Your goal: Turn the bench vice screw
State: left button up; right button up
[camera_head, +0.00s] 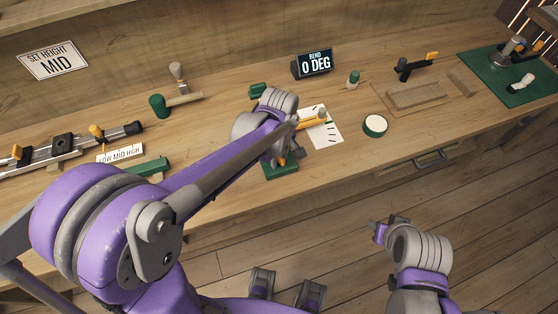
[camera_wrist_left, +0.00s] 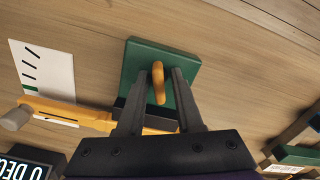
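A green base plate (camera_wrist_left: 133,62) lies on the bench and also shows in the head view (camera_head: 283,171). An orange handle (camera_wrist_left: 158,82) stands over it; I cannot tell whether it is the vice screw. My left gripper (camera_wrist_left: 161,76) is open, with one finger on each side of the handle and slim gaps visible. In the head view my left gripper (camera_head: 287,158) partly hides the fixture. A yellow bar (camera_wrist_left: 70,112) with a grey knob (camera_wrist_left: 17,117) extends left from a dark block. My right gripper (camera_head: 379,232) is over the floor; its fingers are unclear.
A marked white card (camera_head: 326,135) lies beside the fixture. A round green-rimmed disc (camera_head: 375,126) is right of the card. A slide rail (camera_head: 65,146) is at left, and a green mat (camera_head: 486,76) with a fixture is far right.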

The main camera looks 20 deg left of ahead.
pick_arm(q)
jog(key=shift+w, duration=0.1)
grip_shut()
jog(key=n, duration=0.2)
jog(key=shift+n, duration=1)
jog(key=n, duration=0.3)
jog(key=shift+n, duration=0.5)
